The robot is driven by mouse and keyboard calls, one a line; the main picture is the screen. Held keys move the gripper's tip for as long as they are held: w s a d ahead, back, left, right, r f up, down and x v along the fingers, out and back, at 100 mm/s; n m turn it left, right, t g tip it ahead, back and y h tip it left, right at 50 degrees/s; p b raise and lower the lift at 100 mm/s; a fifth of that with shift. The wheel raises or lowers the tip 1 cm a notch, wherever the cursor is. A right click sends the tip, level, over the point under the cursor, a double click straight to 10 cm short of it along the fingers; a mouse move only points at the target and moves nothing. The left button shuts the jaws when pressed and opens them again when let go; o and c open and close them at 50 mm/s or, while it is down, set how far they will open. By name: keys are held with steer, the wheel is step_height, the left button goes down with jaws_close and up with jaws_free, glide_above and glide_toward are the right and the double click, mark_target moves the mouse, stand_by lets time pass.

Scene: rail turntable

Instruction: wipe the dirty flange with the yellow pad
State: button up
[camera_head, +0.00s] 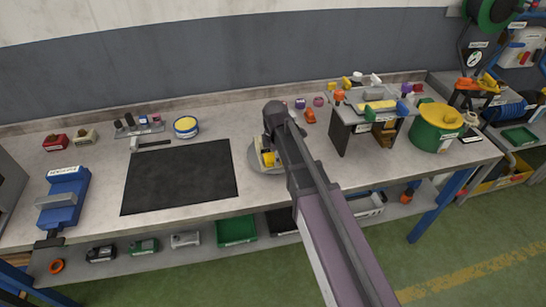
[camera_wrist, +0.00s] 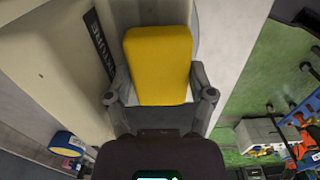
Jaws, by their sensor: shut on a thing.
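The yellow pad (camera_wrist: 158,65) is large in the wrist view, between the two fingers of my gripper (camera_wrist: 160,100). My gripper is shut on it. In the head view a small part of the yellow pad (camera_head: 268,159) shows beside my gripper (camera_head: 264,152), above or on a round grey disc (camera_head: 254,165) on the workbench. My arm covers much of the disc. I cannot tell whether the pad touches it. No dirty mark can be made out, and I cannot tell if this disc is the flange.
A black mat (camera_head: 180,177) lies left of the disc, with a blue vise (camera_head: 64,200) at the left end. A round yellow-and-blue tin (camera_head: 186,127) stands behind the mat. A small raised stand (camera_head: 345,128) and a green drum with a yellow funnel (camera_head: 436,128) stand to the right.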

steer(key=shift+w+d, duration=0.15)
steer(key=shift+d, duration=0.2)
stand_by(0.3)
steer(key=shift+w+d, duration=0.2)
steer(key=shift+d, duration=0.75)
steer(key=shift+w+d, duration=0.2)
steer(key=shift+d, duration=0.3)
steer(key=shift+w+d, duration=0.15)
steer(key=shift+d, duration=0.35)
steer(key=shift+a, duration=0.1)
steer(key=shift+s+a, duration=0.35)
steer(key=shift+a, duration=0.55)
